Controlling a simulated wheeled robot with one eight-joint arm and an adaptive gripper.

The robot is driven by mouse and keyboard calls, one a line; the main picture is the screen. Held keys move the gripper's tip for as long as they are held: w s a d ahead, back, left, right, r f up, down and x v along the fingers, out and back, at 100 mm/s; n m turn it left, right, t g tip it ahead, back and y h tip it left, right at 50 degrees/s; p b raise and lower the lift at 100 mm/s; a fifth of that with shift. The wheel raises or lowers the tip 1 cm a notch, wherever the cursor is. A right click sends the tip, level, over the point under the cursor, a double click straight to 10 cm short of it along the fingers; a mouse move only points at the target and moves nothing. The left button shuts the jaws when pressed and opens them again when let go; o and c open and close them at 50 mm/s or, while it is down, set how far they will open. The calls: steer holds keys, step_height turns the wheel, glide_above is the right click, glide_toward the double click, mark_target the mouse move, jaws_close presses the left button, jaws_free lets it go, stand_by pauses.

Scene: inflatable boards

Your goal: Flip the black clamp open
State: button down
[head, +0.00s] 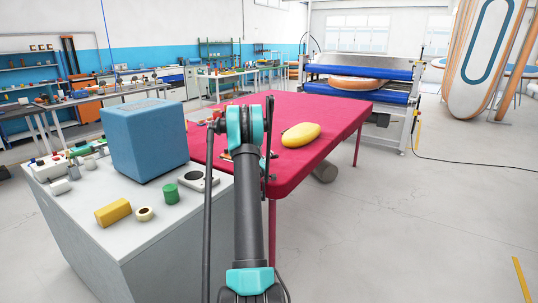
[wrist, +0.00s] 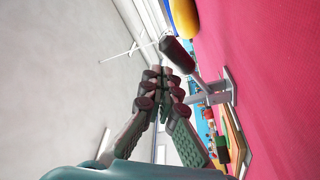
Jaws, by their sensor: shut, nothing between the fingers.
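In the wrist view a clamp with a grey metal bracket (wrist: 212,92) stands on the red table (wrist: 285,70). Its dark, thick handle (wrist: 178,51) sticks out from the bracket, away from the table top. My gripper (wrist: 164,82) is shut and empty, its fingertips close to the handle and the bracket. I cannot tell whether they touch. In the head view my arm covers part of the red table (head: 305,166), and I cannot make out the clamp or my fingertips there.
A yellow oval thing (head: 300,134) lies on the red table beyond the clamp. A grey cabinet (head: 150,235) with a blue block (head: 145,138), a yellow block (head: 113,212) and a green cylinder (head: 171,193) stands at the left. The floor at the right is clear.

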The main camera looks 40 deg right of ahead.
steer(key=shift+s+f, duration=0.25)
steer(key=shift+f, duration=0.1)
steer(key=shift+s+d+f, duration=0.1)
stand_by(0.3)
steer(key=s+a, duration=0.1)
steer(key=a, duration=0.2)
steer(key=s+a+r, duration=0.1)
steer(key=a, duration=0.3)
steer(key=s+a, duration=0.2)
steer(key=a, duration=0.2)
steer(key=shift+r, duration=0.15)
stand_by(0.3)
